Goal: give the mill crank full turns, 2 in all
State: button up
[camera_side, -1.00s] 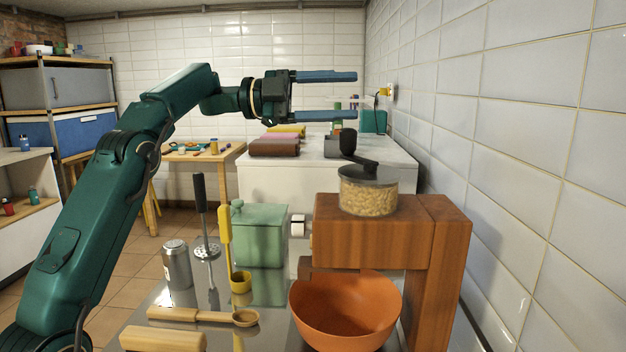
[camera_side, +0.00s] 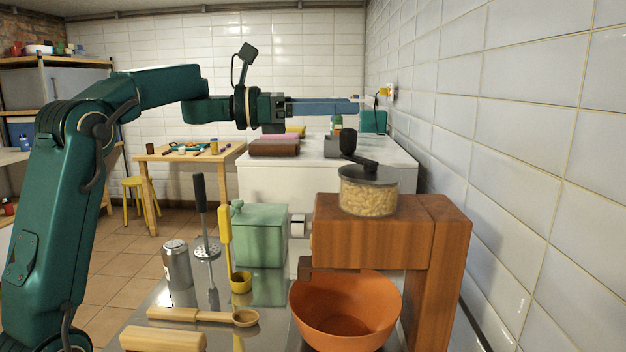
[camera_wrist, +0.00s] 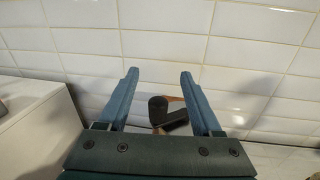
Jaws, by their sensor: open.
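The mill is a wooden stand (camera_side: 370,243) with a clear jar of grain (camera_side: 368,196) on top. Its black crank (camera_side: 365,161) has an upright black knob (camera_side: 348,143) toward the left of the lid. My gripper (camera_side: 357,106) is level above the knob, apart from it, pointing right. In the side view its blue fingers overlap. The wrist view shows the gripper (camera_wrist: 160,75) open and empty, with the crank knob (camera_wrist: 158,108) visible between the fingers, farther off. An orange bowl (camera_side: 345,318) stands below the mill's spout (camera_side: 318,266).
A tiled wall (camera_side: 500,150) is close on the right. A green canister (camera_side: 259,236), a silver can (camera_side: 176,264), a masher (camera_side: 200,195), a yellow-handled utensil (camera_side: 225,225) and a wooden spoon (camera_side: 190,315) stand or lie left of the mill. Air around the knob looks clear.

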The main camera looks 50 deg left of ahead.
jog(key=w+d+f, duration=0.3)
jog(key=w+f, duration=0.1)
jog(key=f, duration=0.1)
dwell(0.4)
jog(key=shift+w, duration=0.1)
jog(key=shift+r, duration=0.1)
grip_shut()
